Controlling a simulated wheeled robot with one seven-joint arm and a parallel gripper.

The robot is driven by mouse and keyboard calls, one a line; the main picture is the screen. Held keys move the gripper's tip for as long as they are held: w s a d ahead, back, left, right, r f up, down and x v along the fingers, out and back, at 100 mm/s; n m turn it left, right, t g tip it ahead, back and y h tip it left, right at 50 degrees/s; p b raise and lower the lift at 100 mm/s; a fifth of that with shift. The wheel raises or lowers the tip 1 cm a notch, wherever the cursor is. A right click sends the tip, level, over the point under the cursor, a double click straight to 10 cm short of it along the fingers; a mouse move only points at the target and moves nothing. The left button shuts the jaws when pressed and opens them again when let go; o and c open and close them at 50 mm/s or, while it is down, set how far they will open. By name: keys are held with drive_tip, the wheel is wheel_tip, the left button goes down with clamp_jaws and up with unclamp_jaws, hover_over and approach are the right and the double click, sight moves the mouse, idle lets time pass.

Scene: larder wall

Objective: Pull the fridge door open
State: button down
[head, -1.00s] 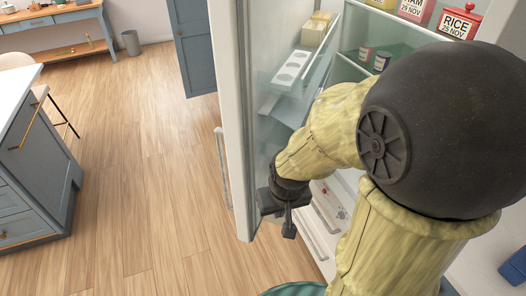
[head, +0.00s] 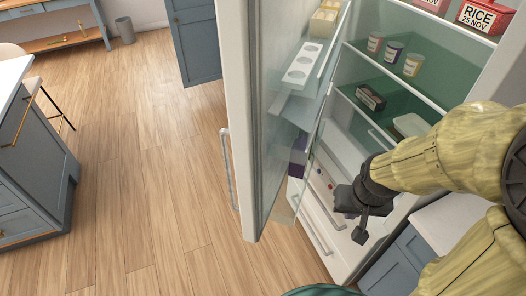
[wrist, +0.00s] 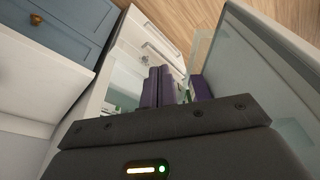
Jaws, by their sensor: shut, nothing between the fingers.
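The fridge door (head: 238,100) stands wide open in the head view, its shelved inner side facing right. Its bar handle (head: 228,168) is on the outer face at the left, with nothing on it. The open fridge body (head: 345,190) is to the right, with shelves and white drawers in view. My gripper (head: 360,236) is shut and empty in front of the drawers, to the right of the door and apart from it. In the wrist view its fingers (wrist: 158,70) are together, with the door (wrist: 270,65) at the right.
Blue-grey cabinets (head: 405,262) adjoin the fridge at right. A kitchen island (head: 35,170) is at left. The wooden floor (head: 150,170) between island and door is clear.

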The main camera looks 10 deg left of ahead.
drive_tip(key=shift+d, duration=0.35)
drive_tip(key=w+a+f+n+t+y, duration=0.2)
drive_tip(key=w+f+n, duration=0.15)
drive_tip(key=w, duration=0.35)
drive_tip(key=w+a+f+n+t+y, duration=0.1)
drive_tip(key=w+a+f+n+t, duration=0.1)
drive_tip(key=w+f+n, duration=0.3)
drive_tip(key=a+r+n+y+p, duration=0.1)
drive_tip(key=a+r+n+y, duration=0.4)
drive_tip(key=a+y, duration=0.7)
drive_tip(key=shift+s+y, duration=0.25)
drive_tip(key=shift+y, duration=0.55)
